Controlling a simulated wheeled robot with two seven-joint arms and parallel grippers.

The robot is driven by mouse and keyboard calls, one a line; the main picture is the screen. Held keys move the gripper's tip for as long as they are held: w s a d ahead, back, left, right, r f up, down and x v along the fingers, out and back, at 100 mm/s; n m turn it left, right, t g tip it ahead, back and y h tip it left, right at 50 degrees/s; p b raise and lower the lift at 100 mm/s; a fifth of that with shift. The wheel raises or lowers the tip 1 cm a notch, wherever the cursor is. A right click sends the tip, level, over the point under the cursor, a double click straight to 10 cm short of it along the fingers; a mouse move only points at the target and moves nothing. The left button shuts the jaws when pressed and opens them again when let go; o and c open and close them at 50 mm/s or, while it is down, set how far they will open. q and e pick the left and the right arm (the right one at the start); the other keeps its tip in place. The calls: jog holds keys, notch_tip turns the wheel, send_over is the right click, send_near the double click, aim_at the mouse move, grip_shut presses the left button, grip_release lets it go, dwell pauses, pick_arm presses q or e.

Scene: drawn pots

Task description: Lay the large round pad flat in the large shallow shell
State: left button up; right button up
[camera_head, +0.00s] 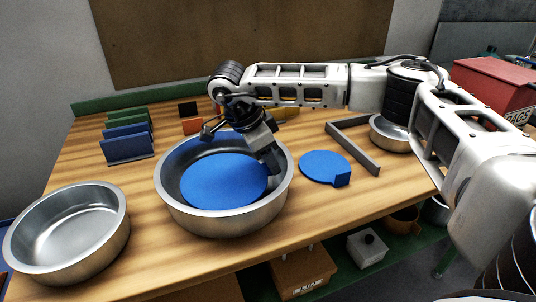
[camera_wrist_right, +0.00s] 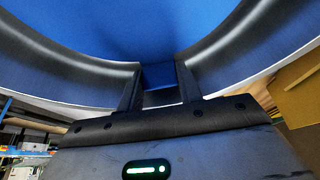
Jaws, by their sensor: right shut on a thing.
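The large round pad (camera_head: 222,182) is blue and sits inside the rim of a wide metal shell (camera_head: 178,210) in the middle of the table. My right gripper (camera_head: 274,172) reaches down into the shell at its right side and is shut on the pad's edge. In the right wrist view, the fingers (camera_wrist_right: 160,88) close on the blue tab (camera_wrist_right: 158,75) of the pad. The pad looks about level; I cannot tell whether it touches the shell floor. My left gripper is out of view.
Another metal shell (camera_head: 70,228), empty, stands at the front left. A smaller blue pad with a tab (camera_head: 323,166) lies right of the middle shell, beside a grey angled bar (camera_head: 352,150). A small metal bowl (camera_head: 390,136) is behind my right arm. Upright coloured plates (camera_head: 128,143) stand at the back left.

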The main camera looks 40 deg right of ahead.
jog(key=shift+f+b, duration=0.4)
jog(key=shift+f, duration=0.25)
jog(key=o, duration=0.9)
jog(key=shift+o, duration=0.2)
jog(key=shift+r, duration=0.1)
jog(key=shift+r, duration=0.2)
jog(key=v, duration=1.2)
jog(key=shift+r+p, duration=0.3)
jog(key=shift+r, duration=0.1)
jog(key=shift+f, duration=0.1)
